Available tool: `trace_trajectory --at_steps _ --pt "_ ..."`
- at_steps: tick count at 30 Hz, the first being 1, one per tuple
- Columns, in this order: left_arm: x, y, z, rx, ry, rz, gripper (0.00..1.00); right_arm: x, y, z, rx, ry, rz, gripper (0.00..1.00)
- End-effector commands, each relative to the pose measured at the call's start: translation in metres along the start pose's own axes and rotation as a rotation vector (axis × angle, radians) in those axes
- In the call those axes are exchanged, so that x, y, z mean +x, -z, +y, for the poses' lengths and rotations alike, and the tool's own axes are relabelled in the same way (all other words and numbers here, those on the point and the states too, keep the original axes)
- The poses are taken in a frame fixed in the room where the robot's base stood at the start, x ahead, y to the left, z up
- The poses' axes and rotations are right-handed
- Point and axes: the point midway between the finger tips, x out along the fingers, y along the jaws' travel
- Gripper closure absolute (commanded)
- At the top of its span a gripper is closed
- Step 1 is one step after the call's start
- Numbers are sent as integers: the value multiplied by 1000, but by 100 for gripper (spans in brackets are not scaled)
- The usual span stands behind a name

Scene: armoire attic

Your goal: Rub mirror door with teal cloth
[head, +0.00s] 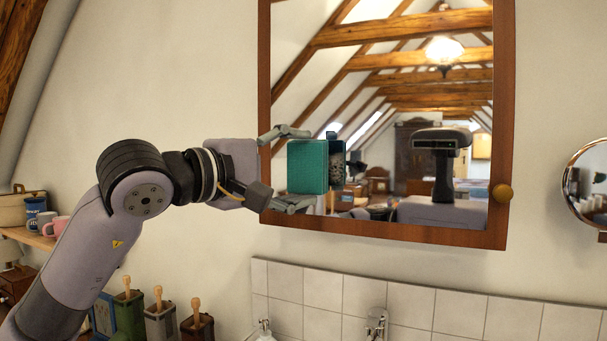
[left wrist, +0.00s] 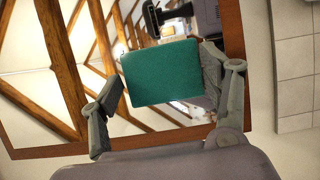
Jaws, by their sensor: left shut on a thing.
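The mirror door (head: 385,80) hangs on the wall, with a brown wooden frame and a round knob (head: 502,192) at its lower right. My left gripper (head: 300,168) is in front of the door's lower left part, shut on the teal cloth (head: 308,167). The cloth looks like a squarish folded pad. Its reflection shows just right of it, so it is close to the glass; I cannot tell whether it touches. In the left wrist view the cloth (left wrist: 162,72) sits between the fingers, before the mirror glass (left wrist: 45,85). My right gripper is not in view.
Below the door are white wall tiles (head: 345,295) and a tap (head: 376,322). A round mirror (head: 588,182) is at the right. A shelf with mugs (head: 55,226) and several canisters (head: 160,322) are at the lower left. The glass right of the cloth is unobstructed.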

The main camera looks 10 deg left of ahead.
Motion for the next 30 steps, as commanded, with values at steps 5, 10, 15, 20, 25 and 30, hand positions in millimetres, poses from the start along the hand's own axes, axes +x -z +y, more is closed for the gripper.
trace_trajectory --at_steps 5,10,15,20,25,30 --pt "-15 -6 -1 2 -2 0 52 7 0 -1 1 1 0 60" --pt "-19 -8 0 0 -2 0 52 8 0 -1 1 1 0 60" --pt "-18 -8 0 1 -1 0 52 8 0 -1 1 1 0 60" --pt "-22 -9 0 1 -2 0 52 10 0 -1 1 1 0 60" --pt "-35 -15 -1 4 -4 1 52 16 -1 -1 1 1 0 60" --pt "-46 -19 0 2 -2 1 52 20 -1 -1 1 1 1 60"
